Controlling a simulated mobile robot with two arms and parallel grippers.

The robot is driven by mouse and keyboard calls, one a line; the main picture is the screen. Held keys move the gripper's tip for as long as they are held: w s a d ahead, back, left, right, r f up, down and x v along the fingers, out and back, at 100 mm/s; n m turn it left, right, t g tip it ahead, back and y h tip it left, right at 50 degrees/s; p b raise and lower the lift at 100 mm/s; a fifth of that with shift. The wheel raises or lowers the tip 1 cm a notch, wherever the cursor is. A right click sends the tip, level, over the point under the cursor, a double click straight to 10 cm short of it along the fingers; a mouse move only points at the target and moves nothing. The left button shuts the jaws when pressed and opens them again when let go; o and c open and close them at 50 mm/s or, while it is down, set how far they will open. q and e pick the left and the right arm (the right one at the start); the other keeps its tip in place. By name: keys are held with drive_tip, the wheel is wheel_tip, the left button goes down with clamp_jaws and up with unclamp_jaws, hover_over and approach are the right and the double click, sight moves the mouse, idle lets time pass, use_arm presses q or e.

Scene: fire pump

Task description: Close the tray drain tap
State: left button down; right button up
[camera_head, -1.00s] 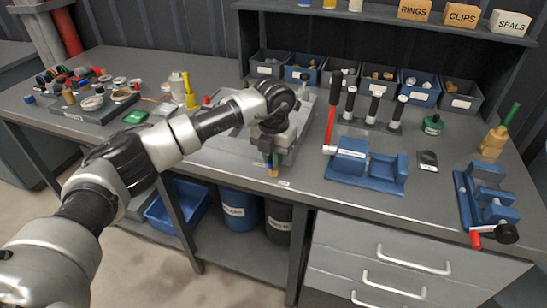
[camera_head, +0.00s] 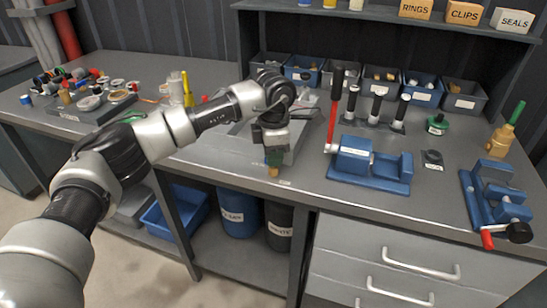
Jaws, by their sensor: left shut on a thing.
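The grey tray (camera_head: 297,142) sits near the middle front of the bench, partly hidden by my left arm. Its drain tap (camera_head: 274,171) shows as a small brass piece with a green part just above it, at the tray's front by the bench edge. My left gripper (camera_head: 273,153) points down from above and is shut on the tap's green handle. The fingers hide most of the handle, so its exact angle cannot be told. My right gripper is not in view.
A blue vise-like fixture (camera_head: 368,166) with a red lever stands right of the tray. Bins line the back. A parts tray (camera_head: 92,112) lies left.

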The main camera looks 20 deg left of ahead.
use_arm(q)
drive_tip(key=m+b, duration=0.1)
drive_tip(key=m, duration=0.4)
drive_tip(key=shift+r+m, duration=0.1)
drive_tip(key=shift+m, duration=0.3)
idle(0.4)
drive_tip(key=c, duration=1.1)
unclamp_jaws()
drive_tip(key=shift+c, duration=0.2)
wheel_tip(320, 180, up, 11)
drive_tip(key=shift+f, duration=0.2)
